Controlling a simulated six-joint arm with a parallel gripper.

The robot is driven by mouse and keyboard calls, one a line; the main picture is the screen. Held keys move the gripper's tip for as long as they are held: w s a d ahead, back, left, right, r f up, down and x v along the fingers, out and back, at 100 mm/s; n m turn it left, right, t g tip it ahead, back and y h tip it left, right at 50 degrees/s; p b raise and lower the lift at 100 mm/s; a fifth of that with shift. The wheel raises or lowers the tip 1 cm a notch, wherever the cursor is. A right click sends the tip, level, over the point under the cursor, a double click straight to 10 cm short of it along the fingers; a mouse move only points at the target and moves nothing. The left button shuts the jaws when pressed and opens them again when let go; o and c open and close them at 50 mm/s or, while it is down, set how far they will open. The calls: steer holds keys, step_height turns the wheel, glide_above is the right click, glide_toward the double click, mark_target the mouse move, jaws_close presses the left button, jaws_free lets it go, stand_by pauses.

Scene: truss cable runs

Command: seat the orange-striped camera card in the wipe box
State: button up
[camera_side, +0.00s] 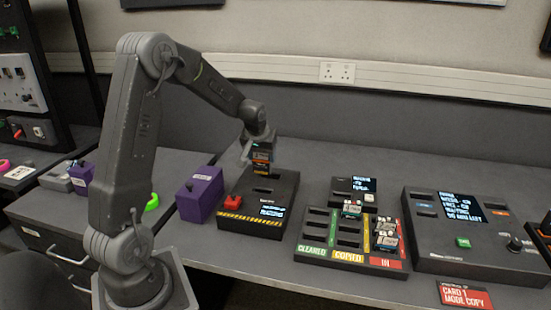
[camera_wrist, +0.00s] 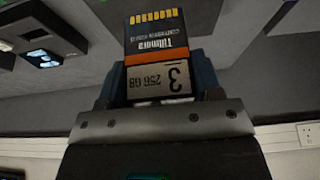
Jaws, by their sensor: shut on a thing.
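The orange-striped camera card (camera_side: 262,157) is held upright in my gripper (camera_side: 261,146). In the wrist view the card (camera_wrist: 157,45) shows gold contacts at its far end, an orange band, and a pale label reading 3 and 256 GB. My gripper's fingers (camera_wrist: 155,88) are shut on both sides of its label end. The wipe box (camera_side: 235,201) is black, with a red button and a yellow-black striped front edge. The card is above the rear of this box in the side view, apparently clear of it. A dark slot shows in the box top.
A tray (camera_side: 318,240) marked CLEANED, COPIED and IN stands to the right, with several cards in it. A purple box (camera_side: 200,194) is close on the left. A small screen unit (camera_side: 345,185) and a larger console (camera_side: 470,257) stand farther right.

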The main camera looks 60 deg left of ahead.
mark_target(262, 170)
steer(key=shift+f, duration=2.95)
steer(key=shift+f, duration=1.7)
stand_by(0.7)
steer(key=o, duration=1.2)
steer(key=shift+r, duration=0.1)
steer(key=shift+r, duration=3.65)
steer(key=shift+d, duration=0.1)
